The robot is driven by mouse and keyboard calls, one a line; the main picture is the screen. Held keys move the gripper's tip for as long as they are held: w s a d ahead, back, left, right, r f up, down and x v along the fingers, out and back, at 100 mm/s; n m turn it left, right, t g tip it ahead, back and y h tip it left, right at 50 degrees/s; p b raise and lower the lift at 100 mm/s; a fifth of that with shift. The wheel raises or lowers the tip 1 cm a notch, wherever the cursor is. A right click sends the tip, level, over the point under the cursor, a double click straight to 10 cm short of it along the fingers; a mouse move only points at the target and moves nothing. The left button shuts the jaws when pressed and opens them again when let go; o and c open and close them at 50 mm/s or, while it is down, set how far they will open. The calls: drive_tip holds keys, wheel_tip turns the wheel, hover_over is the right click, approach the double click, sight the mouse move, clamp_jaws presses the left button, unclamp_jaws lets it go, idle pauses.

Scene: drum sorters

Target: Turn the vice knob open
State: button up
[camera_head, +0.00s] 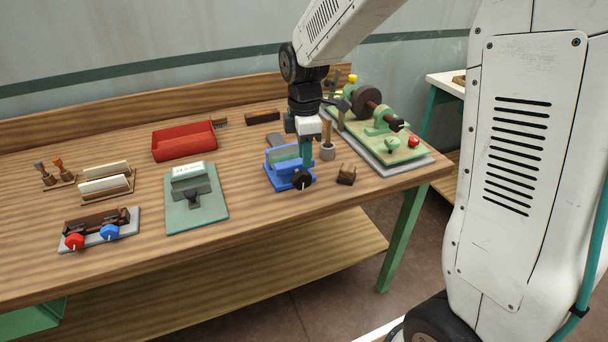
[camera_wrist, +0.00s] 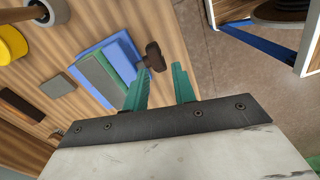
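The blue vice (camera_head: 281,170) stands near the front edge of the wooden bench, right of centre; its blue body (camera_wrist: 127,48) and green-grey plate also show in the wrist view. Its dark knob (camera_head: 302,180) faces the front edge. In the wrist view the knob (camera_wrist: 155,55) lies just beyond and between my two green fingertips. My gripper (camera_head: 307,165) points down over the knob end of the vice. The gripper (camera_wrist: 160,69) is open with a clear gap between its fingers. I cannot tell whether a finger touches the knob.
A small brown block (camera_head: 346,174) and a grey cup with a wooden handle (camera_head: 327,150) stand close to the right. A green machine on a grey base (camera_head: 390,162) is farther right. A green-based holder (camera_head: 197,212) stands left. The bench's front edge is close.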

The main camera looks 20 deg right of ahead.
sight(304, 172)
drive_tip(key=shift+w+r+n, duration=0.1)
drive_tip(key=shift+w+n, duration=0.25)
drive_tip(key=shift+n, duration=0.55)
drive_tip(key=shift+f, duration=0.25)
wheel_tip(304, 172, down, 7)
drive_tip(key=shift+f, duration=0.1)
clamp_jaws()
